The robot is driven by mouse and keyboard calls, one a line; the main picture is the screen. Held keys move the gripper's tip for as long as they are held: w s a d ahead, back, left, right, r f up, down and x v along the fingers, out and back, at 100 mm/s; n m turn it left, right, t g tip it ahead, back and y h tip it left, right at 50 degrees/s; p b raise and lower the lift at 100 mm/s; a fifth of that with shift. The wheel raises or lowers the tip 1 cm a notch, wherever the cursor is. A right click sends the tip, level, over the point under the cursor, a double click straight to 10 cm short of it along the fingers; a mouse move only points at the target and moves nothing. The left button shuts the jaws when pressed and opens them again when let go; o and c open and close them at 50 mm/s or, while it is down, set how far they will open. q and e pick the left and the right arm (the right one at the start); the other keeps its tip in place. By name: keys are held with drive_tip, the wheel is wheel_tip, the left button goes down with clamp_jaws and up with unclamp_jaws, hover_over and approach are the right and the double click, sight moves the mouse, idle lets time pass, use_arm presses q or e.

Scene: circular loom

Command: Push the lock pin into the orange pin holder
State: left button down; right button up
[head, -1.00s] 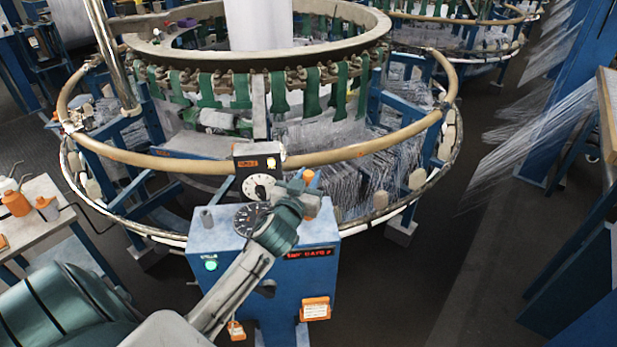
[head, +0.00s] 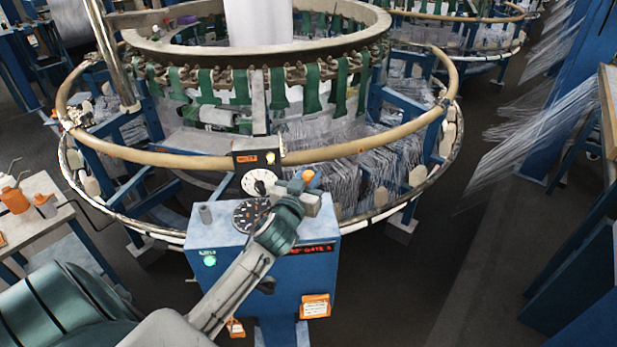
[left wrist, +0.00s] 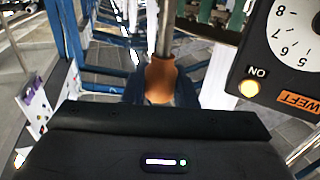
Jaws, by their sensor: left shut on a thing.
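My left gripper (head: 302,192) is above the right part of the blue console's top in the head view. In the left wrist view its dark fingers (left wrist: 160,92) are shut on the orange grip of the lock pin (left wrist: 161,74), and a metal shaft runs up from that grip. The orange end of the pin (head: 308,176) also shows at the gripper in the head view. An orange piece with a pale label (head: 315,306) is on the console's front; I cannot tell whether it is the pin holder. My right gripper is out of view.
The blue console (head: 225,236) carries a dark dial (head: 250,214). A WEFT box (head: 257,157) with a white dial (head: 258,182) stands close behind my gripper. The loom's tan ring (head: 350,151) curves behind. A side table (head: 40,228) with bottles is at left.

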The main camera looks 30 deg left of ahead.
use_arm(q)
drive_tip(key=shift+f+b, duration=0.9)
drive_tip(key=shift+f, duration=0.3)
drive_tip(key=shift+f+b, duration=0.95)
drive_tip(key=shift+f, duration=0.1)
drive_tip(key=c, duration=1.1)
unclamp_jaws()
drive_tip(key=shift+r, duration=0.15)
drive_tip(key=shift+s, duration=0.3)
drive_tip(key=b+v, duration=0.3)
drive_tip(key=v, duration=0.7)
drive_tip(key=shift+s+d, duration=0.1)
drive_tip(key=shift+d, duration=0.05)
